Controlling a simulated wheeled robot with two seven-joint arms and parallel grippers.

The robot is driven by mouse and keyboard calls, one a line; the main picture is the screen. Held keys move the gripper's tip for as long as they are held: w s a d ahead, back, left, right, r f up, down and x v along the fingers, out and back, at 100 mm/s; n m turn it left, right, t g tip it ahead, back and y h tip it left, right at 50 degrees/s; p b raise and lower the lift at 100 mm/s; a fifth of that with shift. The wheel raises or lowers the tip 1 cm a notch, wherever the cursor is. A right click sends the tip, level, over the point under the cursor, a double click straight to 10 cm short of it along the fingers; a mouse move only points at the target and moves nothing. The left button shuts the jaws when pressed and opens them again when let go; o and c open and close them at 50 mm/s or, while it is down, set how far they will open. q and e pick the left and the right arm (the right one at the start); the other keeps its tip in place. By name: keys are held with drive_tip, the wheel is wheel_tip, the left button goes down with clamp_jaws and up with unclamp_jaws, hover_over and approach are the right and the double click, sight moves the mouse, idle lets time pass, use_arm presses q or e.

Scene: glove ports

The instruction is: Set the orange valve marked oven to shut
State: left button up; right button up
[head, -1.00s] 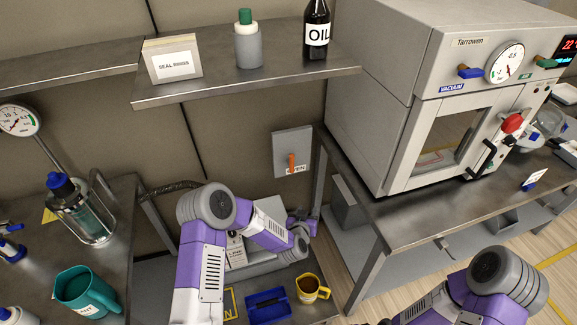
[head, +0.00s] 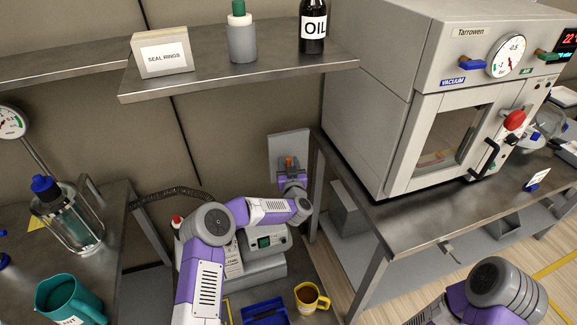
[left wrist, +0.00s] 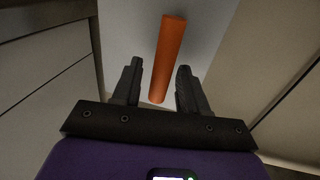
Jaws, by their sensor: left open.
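The orange valve (head: 288,161) sits on a grey wall plate (head: 277,147) below the shelf. Its label and much of its handle are hidden behind my left gripper (head: 291,178) in the head view. In the left wrist view the orange handle (left wrist: 168,55) is a long bar, slightly tilted, lying between the two dark fingers of the open left gripper (left wrist: 160,70). A gap shows on each side of the bar, and I cannot tell whether it touches a finger. My right gripper is out of view; only part of that arm shows at bottom right.
A shelf (head: 215,83) with a seal rings box (head: 162,56) and bottles is above. The vacuum oven (head: 400,100) stands on a bench to the right. A grey device (head: 262,243), blue tray (head: 265,311) and yellow mug (head: 311,297) are below the valve.

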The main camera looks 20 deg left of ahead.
use_arm(q)
drive_tip(key=shift+w, duration=0.15)
clamp_jaws()
drive_tip(key=shift+a, duration=0.1)
idle(0.3)
